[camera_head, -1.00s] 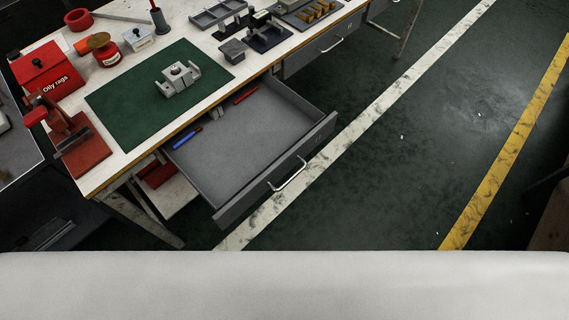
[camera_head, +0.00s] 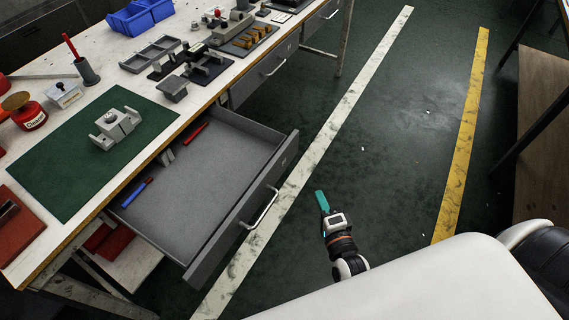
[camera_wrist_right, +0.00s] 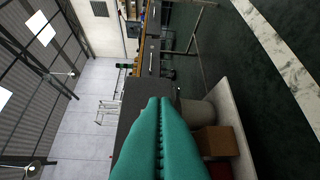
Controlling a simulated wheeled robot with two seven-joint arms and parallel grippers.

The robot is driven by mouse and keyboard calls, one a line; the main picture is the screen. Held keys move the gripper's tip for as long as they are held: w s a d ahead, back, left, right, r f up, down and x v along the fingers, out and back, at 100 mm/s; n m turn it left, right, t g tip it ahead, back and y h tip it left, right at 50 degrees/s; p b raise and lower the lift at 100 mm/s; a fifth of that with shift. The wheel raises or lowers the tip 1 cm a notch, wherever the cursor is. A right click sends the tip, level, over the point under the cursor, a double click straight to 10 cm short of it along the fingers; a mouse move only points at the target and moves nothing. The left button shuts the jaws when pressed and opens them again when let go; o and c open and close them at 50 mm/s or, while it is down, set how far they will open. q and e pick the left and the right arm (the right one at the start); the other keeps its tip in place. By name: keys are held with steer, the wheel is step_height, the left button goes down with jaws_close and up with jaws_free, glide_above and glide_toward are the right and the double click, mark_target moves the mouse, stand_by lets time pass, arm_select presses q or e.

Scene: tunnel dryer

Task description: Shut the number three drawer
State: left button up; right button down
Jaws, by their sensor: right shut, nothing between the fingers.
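The open grey drawer (camera_head: 195,180) juts out from under the workbench at the left of the head view. Its front panel carries a silver bar handle (camera_head: 260,209), and the mark near the panel's far end is too small to read. A red and a blue object lie inside. My right gripper (camera_head: 321,200), with teal fingers, is shut and empty, to the right of the handle and apart from it. In the right wrist view its closed fingers (camera_wrist_right: 160,135) point toward a dark grey surface. My left gripper is not in view.
The workbench (camera_head: 140,85) holds a green mat (camera_head: 75,165) with a grey metal part (camera_head: 117,128), trays and blue bins (camera_head: 140,15). Other drawers (camera_head: 272,65) along the bench are shut. A brown board (camera_head: 540,130) stands at the right.

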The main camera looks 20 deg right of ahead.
steer(key=r, duration=0.2)
steer(key=m, duration=0.1)
glide_toward(293, 147)
steer(key=w+d, duration=0.3)
steer(key=shift+w+a+f+t, duration=0.2)
steer(key=shift+w+a, duration=0.2)
steer(key=shift+w, duration=0.2)
steer(key=shift+w+a+f+t, duration=0.1)
steer(key=shift+w+a+f, duration=0.05)
steer(key=shift+w+a, duration=0.6)
steer(key=shift+w, duration=0.15)
